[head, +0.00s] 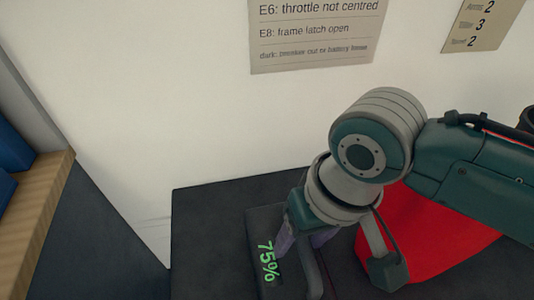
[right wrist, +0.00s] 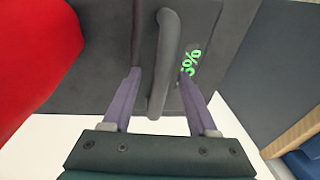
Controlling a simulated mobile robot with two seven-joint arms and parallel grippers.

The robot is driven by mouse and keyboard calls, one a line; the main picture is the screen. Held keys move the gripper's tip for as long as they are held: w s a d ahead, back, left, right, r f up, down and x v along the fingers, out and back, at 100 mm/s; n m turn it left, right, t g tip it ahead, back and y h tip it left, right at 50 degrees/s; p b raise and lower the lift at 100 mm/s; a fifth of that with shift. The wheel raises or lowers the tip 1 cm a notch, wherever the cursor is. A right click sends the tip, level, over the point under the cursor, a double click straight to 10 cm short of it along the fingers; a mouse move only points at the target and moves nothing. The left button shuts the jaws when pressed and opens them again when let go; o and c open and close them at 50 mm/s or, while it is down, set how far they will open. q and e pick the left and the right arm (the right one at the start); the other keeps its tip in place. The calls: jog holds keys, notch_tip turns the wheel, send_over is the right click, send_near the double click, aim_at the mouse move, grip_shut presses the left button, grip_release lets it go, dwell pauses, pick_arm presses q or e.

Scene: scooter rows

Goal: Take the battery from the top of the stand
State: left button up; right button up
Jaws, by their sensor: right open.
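The battery (head: 262,222) is a dark block with a green "75%" readout and a raised bar handle (head: 313,275). It lies on the dark top of the stand (head: 205,225). My right gripper (head: 303,243) is over the battery, with its purple fingers pointing down. In the right wrist view the open fingers (right wrist: 155,85) stand on either side of the handle (right wrist: 167,50), with a gap on each side. One finger partly covers the readout (right wrist: 190,63) there. My left gripper is not in view.
A red object (head: 425,240) stands right of the battery, behind my right arm. A white wall with a notice (head: 312,30) rises behind the stand. A wooden shelf edge (head: 40,220) with blue items (head: 12,150) is at the left.

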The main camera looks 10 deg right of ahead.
grip_shut()
dwell(0.5)
dwell(0.8)
jog(key=shift+r, duration=0.1)
